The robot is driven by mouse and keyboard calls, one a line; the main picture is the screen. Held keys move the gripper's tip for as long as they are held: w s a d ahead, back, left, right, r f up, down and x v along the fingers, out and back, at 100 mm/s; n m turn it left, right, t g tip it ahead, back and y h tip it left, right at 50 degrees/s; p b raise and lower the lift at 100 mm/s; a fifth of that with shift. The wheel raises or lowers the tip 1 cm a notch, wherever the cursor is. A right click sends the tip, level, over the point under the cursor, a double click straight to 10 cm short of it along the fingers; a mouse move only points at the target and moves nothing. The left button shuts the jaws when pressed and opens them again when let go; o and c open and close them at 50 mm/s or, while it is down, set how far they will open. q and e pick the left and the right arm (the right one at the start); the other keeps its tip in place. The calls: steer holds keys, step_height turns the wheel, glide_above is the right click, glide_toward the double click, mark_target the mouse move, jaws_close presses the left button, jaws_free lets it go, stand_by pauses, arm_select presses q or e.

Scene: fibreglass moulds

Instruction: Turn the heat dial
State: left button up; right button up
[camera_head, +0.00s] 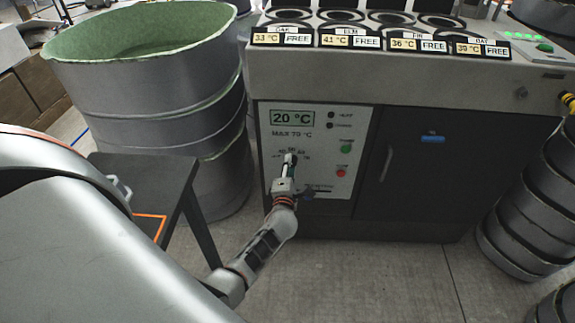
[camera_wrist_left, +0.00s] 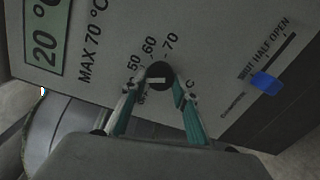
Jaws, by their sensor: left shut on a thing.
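The heat dial (camera_wrist_left: 160,75) is a small dark round knob with a white mark, on the machine's light control panel (camera_head: 335,120). Numbers including 50, 60 and 70 are printed around it. My left gripper (camera_wrist_left: 158,88) is shut on the dial, one teal-lined finger on each side of it. In the head view my left gripper (camera_head: 288,162) reaches up to the dial and partly hides it. The display (camera_head: 292,118) above reads 20 °C, with MAX 70 °C under it. My right gripper is not in view.
A green button (camera_head: 346,149) and a red button (camera_head: 341,173) sit right of the dial. A dark door (camera_head: 450,170) fills the machine's front right. A large drum (camera_head: 150,90) and a dark table (camera_head: 150,185) stand to the left. Stacked round moulds (camera_head: 525,220) stand right.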

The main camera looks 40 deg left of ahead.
arm_select(q)
steer(key=shift+r+m+p, duration=0.15)
steer(key=shift+m+p, duration=0.65)
steer(key=shift+m, duration=1.4)
steer(key=o, duration=1.1)
